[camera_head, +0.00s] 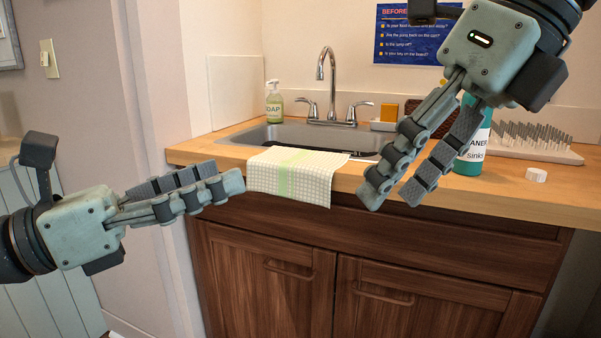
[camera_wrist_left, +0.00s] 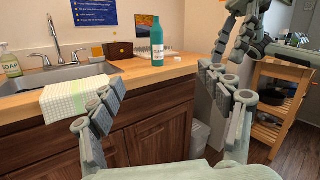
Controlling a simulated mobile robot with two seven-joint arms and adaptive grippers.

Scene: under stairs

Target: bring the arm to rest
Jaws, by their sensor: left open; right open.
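My left gripper (camera_head: 228,176) comes in from the left, in front of the counter and left of the towel. Its fingers are apart and empty, as the left wrist view (camera_wrist_left: 160,82) also shows. My right gripper (camera_head: 391,195) hangs down from the upper right at the counter's front edge, with its fingers apart and nothing between them. It partly covers a teal cleaner bottle (camera_head: 475,139) on the counter. A checked towel (camera_head: 298,176) with a green stripe lies over the sink's front edge, close to the left gripper's tips in the head view.
The wooden counter (camera_head: 552,204) holds a metal sink (camera_head: 244,135), a soap bottle (camera_head: 274,103), a spiked rack (camera_head: 530,142) and a small white block (camera_head: 536,175). Dark cabinets (camera_head: 266,275) stand below. A wooden shelf cart (camera_wrist_left: 277,105) stands at right in the left wrist view.

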